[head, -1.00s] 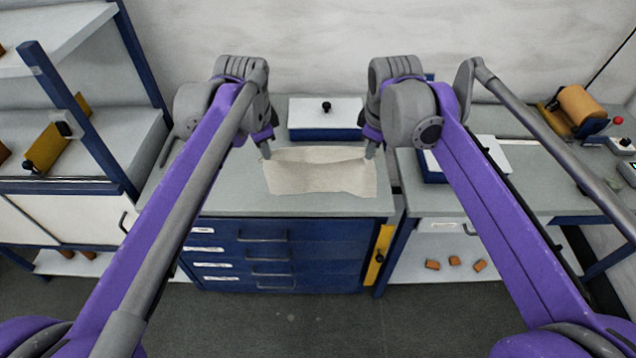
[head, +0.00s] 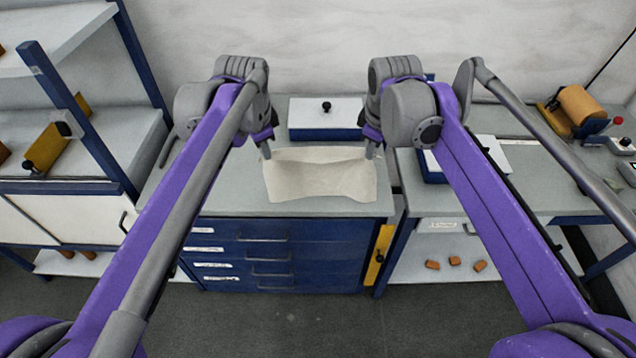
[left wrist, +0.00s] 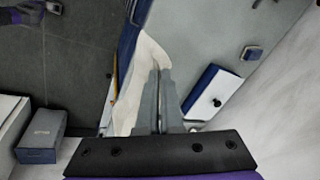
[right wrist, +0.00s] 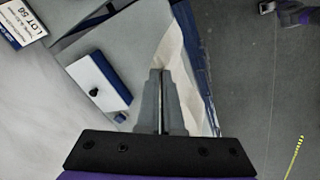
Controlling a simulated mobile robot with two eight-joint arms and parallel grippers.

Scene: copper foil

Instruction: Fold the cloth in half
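The cream cloth (head: 320,180) is spread at the middle of the grey worktop, its near edge short of the worktop's front edge. Its far edge sags between my grippers. My left gripper (head: 266,152) is at its far left corner, and my right gripper (head: 370,151) is at its far right corner. In the left wrist view the fingers (left wrist: 160,72) are closed together at the cloth (left wrist: 145,65). In the right wrist view the fingers (right wrist: 166,74) are likewise closed at the cloth (right wrist: 178,58). The pinched corners are mostly hidden by the fingertips.
A blue box with a white lid and black knob (head: 326,115) stands behind the cloth. Another white-topped box (head: 435,165) is to the right, partly behind my right arm. Blue drawers (head: 275,250) are below. Shelving (head: 90,130) is at left.

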